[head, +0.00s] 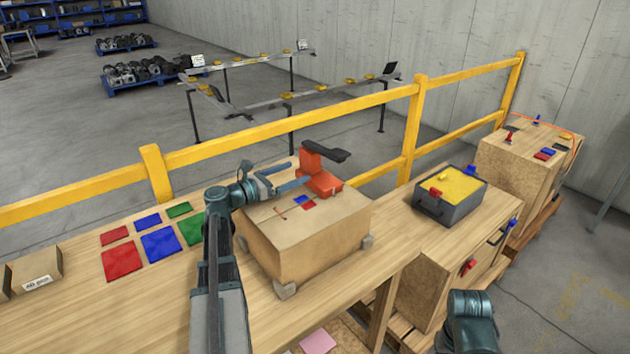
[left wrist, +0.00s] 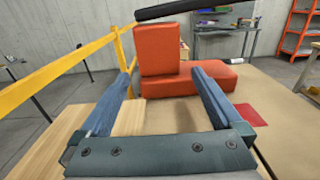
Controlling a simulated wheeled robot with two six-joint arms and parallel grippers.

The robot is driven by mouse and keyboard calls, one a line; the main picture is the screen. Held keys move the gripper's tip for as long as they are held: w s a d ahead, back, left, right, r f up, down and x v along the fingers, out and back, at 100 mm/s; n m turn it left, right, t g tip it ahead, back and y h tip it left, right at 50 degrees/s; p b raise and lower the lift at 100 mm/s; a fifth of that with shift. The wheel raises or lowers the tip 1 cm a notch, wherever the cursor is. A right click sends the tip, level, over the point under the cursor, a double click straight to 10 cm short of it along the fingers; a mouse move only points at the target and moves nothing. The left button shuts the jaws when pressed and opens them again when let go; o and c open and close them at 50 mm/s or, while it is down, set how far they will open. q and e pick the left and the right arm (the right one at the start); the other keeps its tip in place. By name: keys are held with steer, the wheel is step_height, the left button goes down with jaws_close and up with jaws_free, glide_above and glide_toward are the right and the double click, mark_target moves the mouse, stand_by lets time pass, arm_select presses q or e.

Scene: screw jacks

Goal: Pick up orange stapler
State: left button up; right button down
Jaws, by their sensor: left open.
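The orange stapler (head: 320,182) stands on top of a cardboard box (head: 310,245) on the wooden table, with its black arm reaching out to the right at the top. It also shows in the left wrist view (left wrist: 157,52) as an orange upright block beside a lower orange block, with a black bar above. My left gripper (head: 290,176) is open, just to the left of the stapler, its fingers pointing at it. In the left wrist view the fingers reach toward its orange body, with nothing held between them. Whether they touch it I cannot tell.
Red, blue and green mats (head: 160,243) lie on the table left of my arm. A small red and a small blue piece lie on the box top. A yellow railing (head: 290,120) runs behind the table. A grey bin (head: 450,208) with yellow contents stands to the right.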

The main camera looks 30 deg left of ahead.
mark_target(304, 168)
arm_select(q)
steer(key=shift+x, duration=3.4)
steer(key=shift+c, duration=0.2)
steer(key=shift+r, duration=0.1)
jaws_close()
